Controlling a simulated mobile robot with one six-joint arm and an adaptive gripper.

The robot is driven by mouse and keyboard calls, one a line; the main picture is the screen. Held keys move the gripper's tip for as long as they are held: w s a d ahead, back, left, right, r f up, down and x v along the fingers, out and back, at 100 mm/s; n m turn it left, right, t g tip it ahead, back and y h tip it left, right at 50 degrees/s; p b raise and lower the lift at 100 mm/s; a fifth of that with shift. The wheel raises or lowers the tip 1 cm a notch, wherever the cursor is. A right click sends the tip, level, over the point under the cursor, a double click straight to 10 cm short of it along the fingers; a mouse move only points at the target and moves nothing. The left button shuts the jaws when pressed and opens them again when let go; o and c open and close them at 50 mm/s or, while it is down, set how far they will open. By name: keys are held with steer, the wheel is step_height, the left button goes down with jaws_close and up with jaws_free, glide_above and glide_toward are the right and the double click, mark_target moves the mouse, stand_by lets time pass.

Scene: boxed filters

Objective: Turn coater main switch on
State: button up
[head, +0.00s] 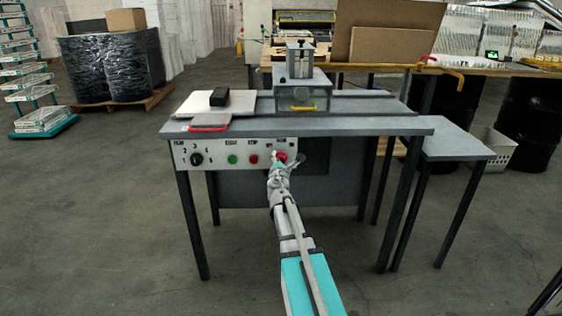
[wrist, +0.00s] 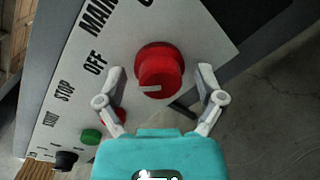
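The coater's main switch is a round red knob (wrist: 159,68) with a white pointer mark on its face, on a white control panel (wrist: 195,28). The mark points left in the wrist view, roughly towards the side with the OFF label (wrist: 95,62). In the head view my gripper (head: 285,166) is at the panel's right end, partly covering the red knob (head: 281,156).
A green button (head: 232,159), a red stop button (head: 253,159) and a black dial (head: 196,159) sit left of the switch. The grey tabletop (head: 350,126) overhangs the panel. Table legs stand both sides of my arm; the floor in front is clear.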

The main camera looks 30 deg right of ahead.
steer(key=c, duration=1)
steer(key=shift+d+m, duration=0.1)
steer(key=shift+m, duration=0.3)
steer(key=m, duration=0.4)
steer(key=shift+p, duration=0.3)
steer(key=m, duration=0.4)
steer(key=shift+d+y, duration=0.1)
steer(key=shift+y, duration=0.2)
steer(key=m, duration=0.4)
steer(key=shift+m+y, duration=0.3)
steer(key=shift+f+m+y+p, duration=0.1)
steer(key=shift+m+y+p, duration=0.2)
steer(key=shift+m, duration=1.5)
